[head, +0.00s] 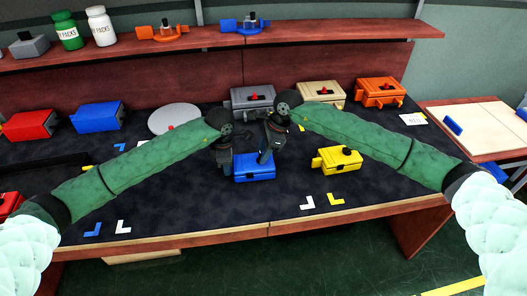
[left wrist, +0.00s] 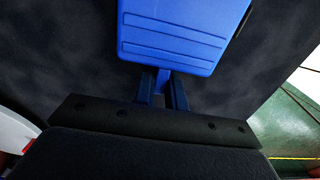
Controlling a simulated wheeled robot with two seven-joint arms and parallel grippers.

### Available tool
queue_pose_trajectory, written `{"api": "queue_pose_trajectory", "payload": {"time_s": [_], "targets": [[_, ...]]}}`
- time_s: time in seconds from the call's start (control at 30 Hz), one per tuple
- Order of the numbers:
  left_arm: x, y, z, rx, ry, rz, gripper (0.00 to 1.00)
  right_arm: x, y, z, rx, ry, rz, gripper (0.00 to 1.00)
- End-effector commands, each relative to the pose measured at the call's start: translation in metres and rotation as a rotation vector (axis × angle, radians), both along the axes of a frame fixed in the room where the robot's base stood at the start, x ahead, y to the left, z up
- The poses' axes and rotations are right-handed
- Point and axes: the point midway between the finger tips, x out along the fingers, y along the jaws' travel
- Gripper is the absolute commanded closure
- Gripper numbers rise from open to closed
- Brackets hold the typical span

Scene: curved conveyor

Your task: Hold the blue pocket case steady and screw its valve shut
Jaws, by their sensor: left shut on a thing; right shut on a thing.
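The blue pocket case (head: 255,173) sits on the dark mat at the front middle of the table. My left gripper (head: 229,169) is at its left side. In the left wrist view my left gripper (left wrist: 162,92) is shut on a narrow blue tab at the edge of the case (left wrist: 175,35). My right gripper (head: 264,156) is above the case, pointing down, shut at the valve on its top. The valve itself is hidden by the right gripper, so its turn cannot be seen.
A yellow case (head: 337,160) stands just right of the blue one. Grey (head: 252,99), beige (head: 320,95) and orange (head: 380,92) cases stand behind. A round grey disc (head: 174,118), another blue case (head: 97,117) and a red case (head: 29,125) are at left. The front mat is mostly clear.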

Motion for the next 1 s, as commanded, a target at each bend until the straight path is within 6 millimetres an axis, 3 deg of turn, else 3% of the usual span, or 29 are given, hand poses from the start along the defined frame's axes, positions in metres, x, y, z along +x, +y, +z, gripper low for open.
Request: {"api": "queue_pose_trajectory", "payload": {"time_s": [0.17,0.2,0.3,0.67,0.83,1.0], "targets": [[0.0,0.001,-0.001,0.002,0.001,0.0,1.0,0.0,0.0,0.001,0.0,-0.001,0.0,0.82],[0.0,0.001,-0.001,0.002,0.001,0.0,1.0,0.0,0.0,0.001,0.0,-0.001,0.0,0.53],[0.0,0.001,-0.001,0.001,0.001,0.0,1.0,0.0,0.0,0.001,0.0,-0.001,0.0,0.36],[0.0,0.0,0.0,0.001,0.0,0.0,1.0,0.001,-0.002,0.004,0.0,-0.001,-0.001,0.36],[0.0,0.0,0.0,0.0,0.0,0.0,1.0,0.002,-0.011,0.024,-0.001,-0.002,-0.002,0.36],[0.0,0.0,0.0,0.0,0.0,0.0,1.0,0.004,-0.023,0.055,-0.001,-0.004,-0.002,0.36]]}}
